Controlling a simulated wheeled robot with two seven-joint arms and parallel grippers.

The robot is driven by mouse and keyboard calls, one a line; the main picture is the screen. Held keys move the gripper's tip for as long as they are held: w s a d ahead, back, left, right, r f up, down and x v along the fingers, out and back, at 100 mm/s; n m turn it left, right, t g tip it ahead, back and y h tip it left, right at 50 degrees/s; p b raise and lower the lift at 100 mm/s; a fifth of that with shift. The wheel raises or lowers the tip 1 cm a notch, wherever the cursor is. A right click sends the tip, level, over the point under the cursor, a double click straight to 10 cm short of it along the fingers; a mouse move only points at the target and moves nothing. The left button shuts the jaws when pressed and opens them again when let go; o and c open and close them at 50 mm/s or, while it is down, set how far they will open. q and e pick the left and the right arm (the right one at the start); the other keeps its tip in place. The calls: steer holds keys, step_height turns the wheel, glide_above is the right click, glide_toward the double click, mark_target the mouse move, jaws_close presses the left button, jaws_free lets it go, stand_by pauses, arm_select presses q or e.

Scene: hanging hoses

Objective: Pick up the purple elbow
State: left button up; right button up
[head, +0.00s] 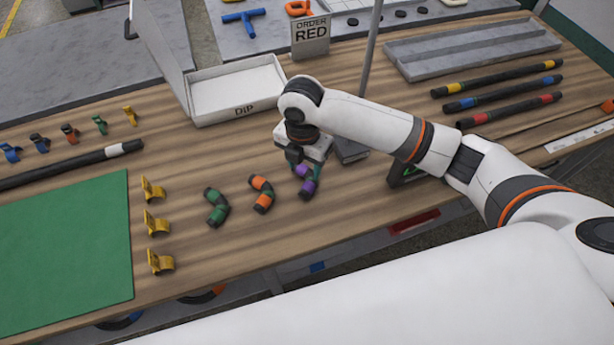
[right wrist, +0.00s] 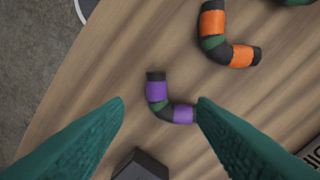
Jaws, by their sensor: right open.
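The purple elbow (head: 307,188) lies on the wooden table near its front edge, a short bent dark tube with two purple bands. In the right wrist view the purple elbow (right wrist: 158,92) lies between and just beyond the fingertips, its lower right end close to the right finger; I cannot tell whether they touch. My right gripper (head: 306,172) is over the elbow and hides part of it in the head view. Its two green fingers (right wrist: 160,103) are spread apart with nothing held between them. My left gripper is not in view.
An orange elbow (head: 262,194) and a green elbow (head: 216,207) lie to the left. A dark block (head: 350,150) stands close to the right of my gripper. A white tray marked DIP (head: 238,92) is behind. Several yellow clips (head: 157,222) stand by the green mat (head: 70,250).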

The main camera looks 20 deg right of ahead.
glide_above(308, 186)
steer(key=f, duration=0.4)
steer(key=shift+a, duration=0.35)
steer(key=f, duration=0.1)
steer(key=f+p, duration=0.1)
steer(key=f, duration=0.2)
steer(key=shift+s+d+f+p, duration=0.1)
steer(key=shift+d+f+p, duration=0.1)
steer(key=shift+d+p, duration=0.1)
steer(key=shift+f, duration=0.4)
steer(key=shift+c, duration=0.2)
steer(key=c, duration=1)
